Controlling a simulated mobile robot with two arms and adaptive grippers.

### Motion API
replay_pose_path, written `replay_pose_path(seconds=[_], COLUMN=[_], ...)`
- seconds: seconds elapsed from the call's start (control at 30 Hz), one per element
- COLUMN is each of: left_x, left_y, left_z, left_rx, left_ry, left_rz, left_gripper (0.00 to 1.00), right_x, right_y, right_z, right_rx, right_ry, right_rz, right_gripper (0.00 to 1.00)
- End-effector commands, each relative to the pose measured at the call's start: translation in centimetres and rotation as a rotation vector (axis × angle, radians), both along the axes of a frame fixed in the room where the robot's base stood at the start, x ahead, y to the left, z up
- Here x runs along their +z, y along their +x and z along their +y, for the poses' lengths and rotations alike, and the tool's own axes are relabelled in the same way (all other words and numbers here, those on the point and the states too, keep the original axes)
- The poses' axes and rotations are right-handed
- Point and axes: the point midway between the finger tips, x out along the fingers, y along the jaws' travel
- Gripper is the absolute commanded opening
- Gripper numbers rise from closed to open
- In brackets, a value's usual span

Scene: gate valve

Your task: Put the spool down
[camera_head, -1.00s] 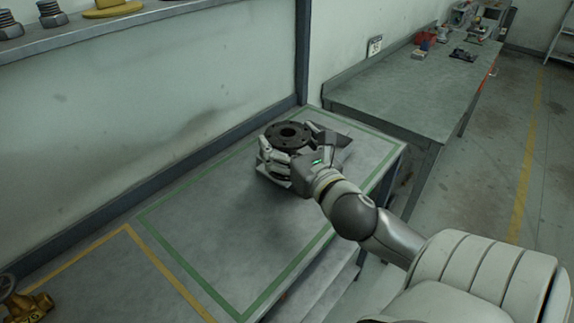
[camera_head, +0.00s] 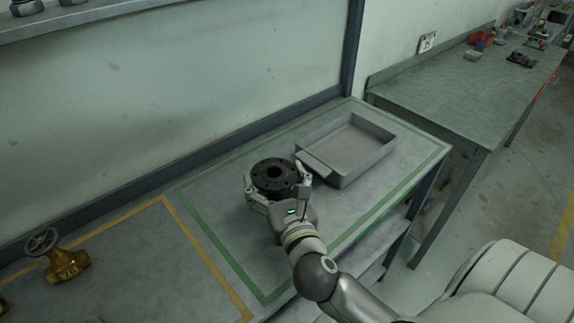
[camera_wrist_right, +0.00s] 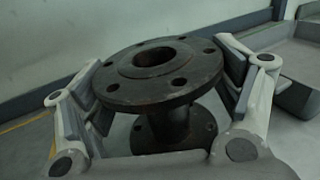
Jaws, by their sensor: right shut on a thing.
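The spool (camera_head: 274,175) is a dark flanged pipe piece with bolt holes around its round top flange. In the right wrist view the spool (camera_wrist_right: 160,75) stands upright, its lower flange below a narrower neck. My right gripper (camera_head: 275,185) is shut on it, with fingers on both sides of the upper flange. The spool is over the green-outlined area of the bench (camera_head: 225,215), left of the tray. I cannot tell whether its lower flange touches the bench. My left gripper is not in view.
A grey open tray (camera_head: 365,165) sits at the right end of the green-outlined area and looks empty. A brass valve with a handwheel (camera_head: 60,262) stands in the yellow-outlined area at left. A second bench (camera_head: 450,100) lies beyond. Bench surface left of the spool is clear.

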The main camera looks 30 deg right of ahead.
Motion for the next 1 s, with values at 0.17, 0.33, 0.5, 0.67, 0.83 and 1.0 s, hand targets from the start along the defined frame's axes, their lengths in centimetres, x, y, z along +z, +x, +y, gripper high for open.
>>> replay_pose_path(seconds=[0.17, 0.33, 0.5, 0.67, 0.83, 1.0], left_x=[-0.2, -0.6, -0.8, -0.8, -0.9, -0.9], left_y=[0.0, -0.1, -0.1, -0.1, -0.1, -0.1], left_z=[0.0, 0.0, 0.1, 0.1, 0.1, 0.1], left_rx=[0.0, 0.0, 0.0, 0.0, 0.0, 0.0], left_ry=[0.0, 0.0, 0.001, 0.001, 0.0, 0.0], left_rz=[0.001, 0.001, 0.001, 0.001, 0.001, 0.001], left_gripper=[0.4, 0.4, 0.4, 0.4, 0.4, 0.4], right_x=[-0.5, -2.7, -3.8, -3.8, -4.0, -4.5], right_y=[0.1, 0.1, 0.1, 0.1, 0.1, 0.1], right_z=[0.7, 1.1, 1.1, 1.1, 1.1, 1.1], right_rx=[0.001, 0.001, 0.002, 0.002, 0.001, 0.0], right_ry=[0.0, -0.002, -0.002, -0.001, -0.001, 0.0], right_rz=[-0.009, -0.006, -0.01, -0.01, -0.01, -0.001], right_gripper=[0.17, 0.17, 0.17, 0.17, 0.17, 0.98])
